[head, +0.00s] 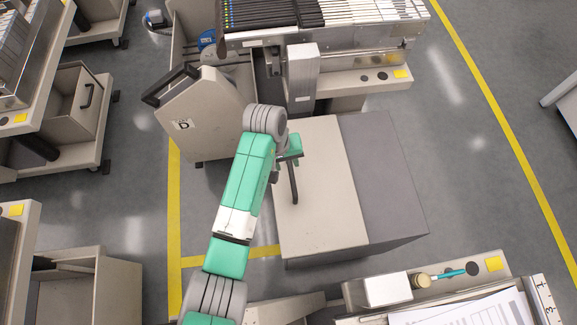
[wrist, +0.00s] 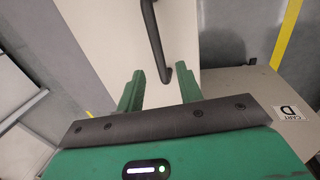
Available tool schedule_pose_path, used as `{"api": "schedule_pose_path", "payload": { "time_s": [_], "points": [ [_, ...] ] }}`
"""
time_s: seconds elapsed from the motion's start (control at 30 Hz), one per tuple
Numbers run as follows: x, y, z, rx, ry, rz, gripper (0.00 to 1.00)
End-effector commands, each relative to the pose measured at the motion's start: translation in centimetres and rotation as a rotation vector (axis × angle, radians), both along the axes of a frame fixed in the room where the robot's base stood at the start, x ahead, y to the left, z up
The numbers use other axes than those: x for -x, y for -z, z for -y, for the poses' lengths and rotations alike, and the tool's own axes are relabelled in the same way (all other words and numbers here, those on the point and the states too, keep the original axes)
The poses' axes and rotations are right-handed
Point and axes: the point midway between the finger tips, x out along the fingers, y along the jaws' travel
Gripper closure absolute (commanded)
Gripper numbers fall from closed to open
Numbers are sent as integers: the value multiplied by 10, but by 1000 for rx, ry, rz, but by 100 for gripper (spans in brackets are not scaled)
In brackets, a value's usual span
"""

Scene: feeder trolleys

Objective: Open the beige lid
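The beige lid (head: 325,205) lies flat on top of a large box, beside a dark grey top panel (head: 380,170). A black bar handle (head: 294,185) stands on the lid near its left edge. In the wrist view the handle (wrist: 152,35) runs down from the top edge, and its near end shows between my fingertips. My gripper (wrist: 160,72) is open, with its two green fingers apart and nothing held. In the head view my gripper (head: 292,152) is over the lid at the handle's far end, partly hidden by my wrist. Contact with the handle cannot be told.
A beige cart marked D (head: 205,120) with a black handle stands at the upper left. A feeder trolley (head: 330,30) and a grey upright post (head: 302,75) stand behind the box. A trolley with papers (head: 460,310) is in front. Grey floor is clear at right.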

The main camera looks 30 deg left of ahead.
Motion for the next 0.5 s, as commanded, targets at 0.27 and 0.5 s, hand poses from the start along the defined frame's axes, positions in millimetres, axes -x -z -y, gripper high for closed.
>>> {"api": "schedule_pose_path", "payload": {
  "time_s": [0.27,0.5],
  "points": [
    [-5,43,7,-1,2,2,64],
    [-6,45,7,-1,1,2,64]
  ]
}}
